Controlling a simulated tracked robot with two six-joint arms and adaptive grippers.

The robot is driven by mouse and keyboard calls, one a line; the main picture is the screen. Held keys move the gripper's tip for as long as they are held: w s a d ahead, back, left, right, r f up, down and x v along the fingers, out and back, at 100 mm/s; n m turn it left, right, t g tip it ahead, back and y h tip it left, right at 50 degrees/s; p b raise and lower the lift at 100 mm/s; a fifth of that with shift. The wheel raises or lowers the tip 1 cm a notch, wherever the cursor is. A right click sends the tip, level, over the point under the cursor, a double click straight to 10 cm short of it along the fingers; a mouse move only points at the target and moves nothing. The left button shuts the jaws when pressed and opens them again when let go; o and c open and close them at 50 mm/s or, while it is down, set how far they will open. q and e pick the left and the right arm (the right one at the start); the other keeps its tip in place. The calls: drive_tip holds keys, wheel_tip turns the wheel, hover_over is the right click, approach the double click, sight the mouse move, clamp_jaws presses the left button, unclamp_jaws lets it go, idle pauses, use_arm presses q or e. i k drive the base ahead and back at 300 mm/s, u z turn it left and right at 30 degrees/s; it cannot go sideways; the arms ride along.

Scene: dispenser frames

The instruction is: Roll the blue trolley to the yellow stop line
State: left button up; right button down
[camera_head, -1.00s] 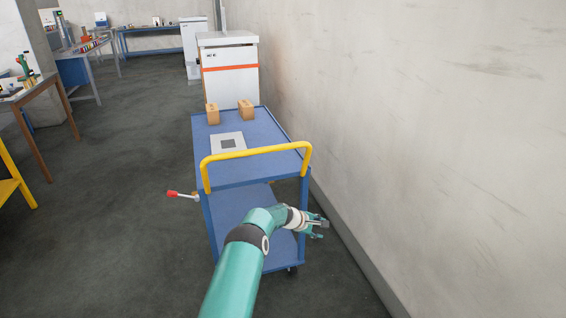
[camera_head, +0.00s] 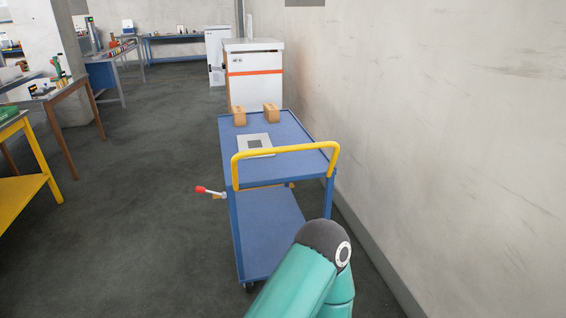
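The blue trolley (camera_head: 290,130) stands ahead of me, close along the wall on the right. Its yellow push handle (camera_head: 288,150) faces me, and no gripper is on it. A lever with a red knob (camera_head: 201,190) sticks out at its left side. Two small brown blocks (camera_head: 239,117) (camera_head: 271,113) and a pale plate with a dark square (camera_head: 246,142) are on the top deck. The lower shelf (camera_head: 265,235) looks empty. One of my teal arms covers the trolley's near right corner below. Neither gripper shows. I see no yellow stop line.
A white cabinet with an orange stripe (camera_head: 253,90) stands just beyond the trolley. The concrete wall (camera_head: 450,130) bounds the right. A yellow table (camera_head: 25,190) and a brown-legged table (camera_head: 70,95) stand left. The floor (camera_head: 140,200) between is clear.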

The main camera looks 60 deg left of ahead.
sight(264, 223)
drive_tip(key=k, duration=1.1)
drive_tip(key=u, duration=0.3)
drive_tip(key=i, duration=0.85)
drive_tip(key=u, duration=0.7)
drive_tip(key=i, duration=0.9)
drive_tip(key=u, duration=0.15)
